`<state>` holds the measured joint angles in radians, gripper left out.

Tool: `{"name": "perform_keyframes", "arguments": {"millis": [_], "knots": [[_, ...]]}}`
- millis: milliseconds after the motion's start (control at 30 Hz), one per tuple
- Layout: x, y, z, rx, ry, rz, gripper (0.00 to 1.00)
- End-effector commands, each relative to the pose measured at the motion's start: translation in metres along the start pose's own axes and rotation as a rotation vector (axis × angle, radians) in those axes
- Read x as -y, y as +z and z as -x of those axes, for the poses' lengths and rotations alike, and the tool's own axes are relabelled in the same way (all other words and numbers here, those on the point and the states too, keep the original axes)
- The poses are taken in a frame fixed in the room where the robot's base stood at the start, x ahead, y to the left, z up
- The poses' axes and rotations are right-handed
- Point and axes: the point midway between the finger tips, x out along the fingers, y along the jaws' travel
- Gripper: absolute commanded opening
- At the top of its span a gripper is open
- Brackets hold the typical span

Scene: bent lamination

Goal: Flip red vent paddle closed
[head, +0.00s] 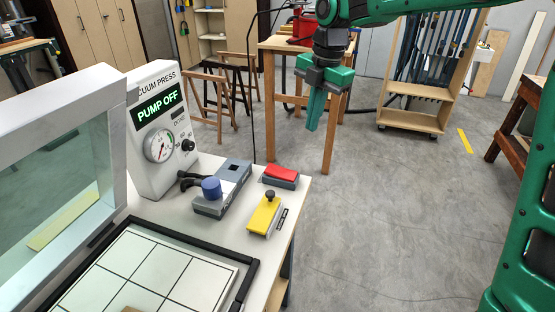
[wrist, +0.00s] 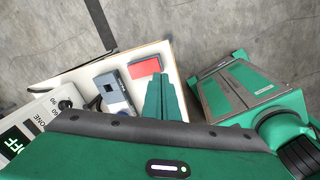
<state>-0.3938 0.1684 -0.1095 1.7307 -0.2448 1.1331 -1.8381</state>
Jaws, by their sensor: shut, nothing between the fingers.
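The red vent paddle (head: 281,173) sits on a small grey base near the far right corner of the white table. It also shows in the wrist view (wrist: 145,67), just left of my fingers; its exact tilt is too small to tell. My gripper (head: 311,128) is shut and empty, pointing down. In the head view it hangs up and to the right of the paddle, apart from it. In the wrist view my closed green fingers (wrist: 163,78) partly cover the tabletop.
A yellow block with a black knob (head: 264,214) and a grey unit with a blue knob (head: 211,188) stand by the paddle. The vacuum press panel (head: 159,130) reads "PUMP OFF". A gridded bed (head: 150,268) lies in front.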

Motion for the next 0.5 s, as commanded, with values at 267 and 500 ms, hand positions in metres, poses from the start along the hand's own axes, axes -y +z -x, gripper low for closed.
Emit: {"name": "perform_keyframes", "arguments": {"millis": [267, 500], "knots": [[-0.062, -0.041, -0.012, -0.021, 0.012, 0.420, 0.00], [-0.064, -0.042, -0.012, -0.021, 0.013, 0.445, 0.00]]}}
